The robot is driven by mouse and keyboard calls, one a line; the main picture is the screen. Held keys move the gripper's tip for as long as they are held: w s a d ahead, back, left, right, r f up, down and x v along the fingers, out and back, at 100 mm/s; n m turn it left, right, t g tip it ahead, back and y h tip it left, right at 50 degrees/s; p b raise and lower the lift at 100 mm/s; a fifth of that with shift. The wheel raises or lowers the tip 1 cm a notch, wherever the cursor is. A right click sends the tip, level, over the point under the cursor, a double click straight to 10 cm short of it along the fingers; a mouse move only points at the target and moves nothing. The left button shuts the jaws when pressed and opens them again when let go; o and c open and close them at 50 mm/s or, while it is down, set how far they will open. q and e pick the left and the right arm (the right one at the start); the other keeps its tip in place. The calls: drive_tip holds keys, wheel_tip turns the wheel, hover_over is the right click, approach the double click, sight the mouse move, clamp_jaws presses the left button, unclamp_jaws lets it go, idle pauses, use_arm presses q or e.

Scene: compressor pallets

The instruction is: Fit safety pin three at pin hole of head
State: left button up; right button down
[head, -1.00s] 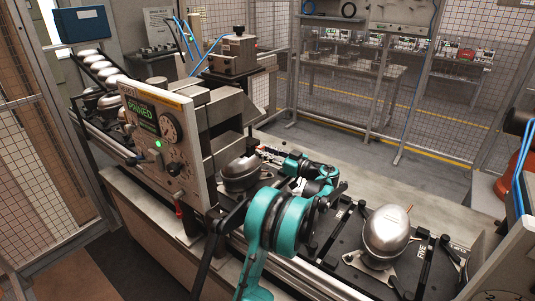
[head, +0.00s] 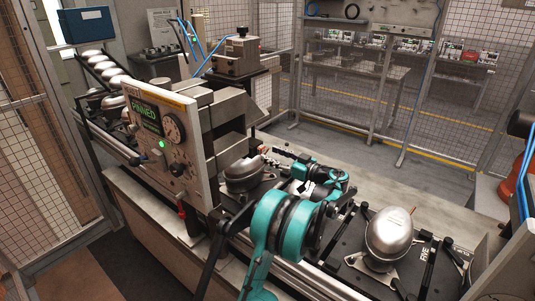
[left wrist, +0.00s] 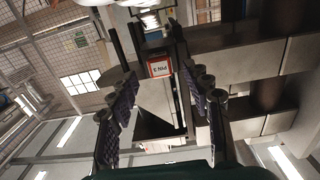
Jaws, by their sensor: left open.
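The left wrist view shows a red and white block lettered PIN 3 (left wrist: 160,67). It stands between and just beyond the fingers of my left gripper (left wrist: 158,88), which are spread with purple pads and hold nothing. In the head view my left gripper (head: 279,154) reaches past the near compressor, beside the press-like head with the panel (head: 160,135). The pin itself and the pin hole cannot be made out. My right gripper is not in view.
Another compressor (head: 390,232) stands on a black pallet (head: 348,260) to the right. Several more compressors line the conveyor at the back left. A grey fixture (head: 234,55) stands behind. Mesh fencing (head: 450,110) closes the far side.

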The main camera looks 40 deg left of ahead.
use_arm(q)
drive_tip(key=d, duration=0.9)
drive_tip(key=shift+w, duration=0.45)
drive_tip(key=s+d+f+m+t+h, duration=0.3)
drive_tip(key=s+d+m+h, duration=0.3)
drive_tip(key=s+d, duration=0.2)
drive_tip(key=s+d+f+m+t+h, duration=0.3)
drive_tip(key=s+d+m+h, duration=0.3)
drive_tip(key=s+d, duration=0.3)
drive_tip(key=s+d+f+m+t+h, duration=0.3)
drive_tip(key=s+d+f+m+h, duration=0.2)
drive_tip(key=d, duration=0.8)
drive_tip(key=s+m+h, duration=0.1)
drive_tip(key=s+m, duration=0.1)
drive_tip(key=s, duration=0.1)
drive_tip(key=shift+s+d, duration=0.15)
drive_tip(key=shift+d, duration=0.1)
